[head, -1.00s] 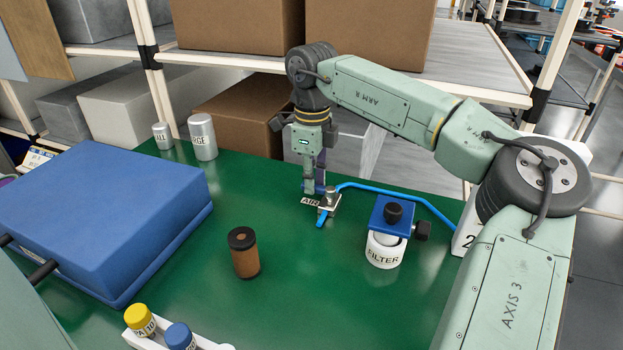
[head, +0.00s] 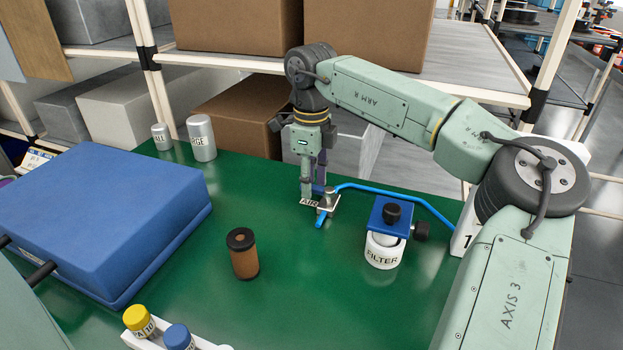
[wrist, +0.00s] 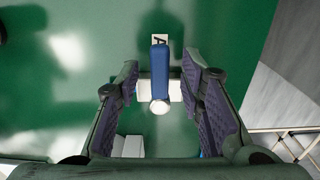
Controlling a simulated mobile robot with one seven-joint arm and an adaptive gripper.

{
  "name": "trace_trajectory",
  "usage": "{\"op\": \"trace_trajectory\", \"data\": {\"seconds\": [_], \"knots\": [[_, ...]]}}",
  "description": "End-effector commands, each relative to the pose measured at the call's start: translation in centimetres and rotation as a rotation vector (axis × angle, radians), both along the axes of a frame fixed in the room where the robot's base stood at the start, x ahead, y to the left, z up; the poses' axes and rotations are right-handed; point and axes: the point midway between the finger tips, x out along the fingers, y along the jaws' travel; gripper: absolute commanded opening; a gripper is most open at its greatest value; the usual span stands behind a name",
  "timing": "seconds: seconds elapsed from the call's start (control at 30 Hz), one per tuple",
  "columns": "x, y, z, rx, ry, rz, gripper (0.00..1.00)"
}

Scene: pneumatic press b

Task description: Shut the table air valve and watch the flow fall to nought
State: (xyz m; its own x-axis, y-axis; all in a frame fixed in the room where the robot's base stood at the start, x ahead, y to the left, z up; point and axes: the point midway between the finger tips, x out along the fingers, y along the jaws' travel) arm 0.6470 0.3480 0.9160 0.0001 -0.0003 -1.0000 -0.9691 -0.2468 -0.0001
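The table air valve (head: 328,203), a small metal body with a blue lever, sits on the green table by a label that reads AIR (head: 309,203). A blue hose (head: 400,191) runs from it to the right. My gripper (head: 314,192) points down at the valve. In the wrist view the blue lever (wrist: 160,72) lies between the two purple-padded fingers of my gripper (wrist: 160,82), with a gap on each side. The lever lies across the pale valve body (wrist: 174,90).
A filter unit (head: 383,248) with a blue top stands right of the valve. A brown cylinder (head: 244,255) stands in front. A large blue case (head: 95,215) fills the left. Two grey cans (head: 201,139) stand at the back edge. Shelves with boxes are behind.

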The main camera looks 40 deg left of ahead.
Motion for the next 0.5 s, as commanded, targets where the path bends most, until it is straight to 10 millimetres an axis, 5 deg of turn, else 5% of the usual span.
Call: {"op": "trace_trajectory", "data": {"seconds": [0.17,0.5], "knots": [[0.0,0.0,1.6,0.001,-0.002,-0.001,0.35],[0.0,0.1,8.7,0.002,-0.003,-0.002,0.35]]}}
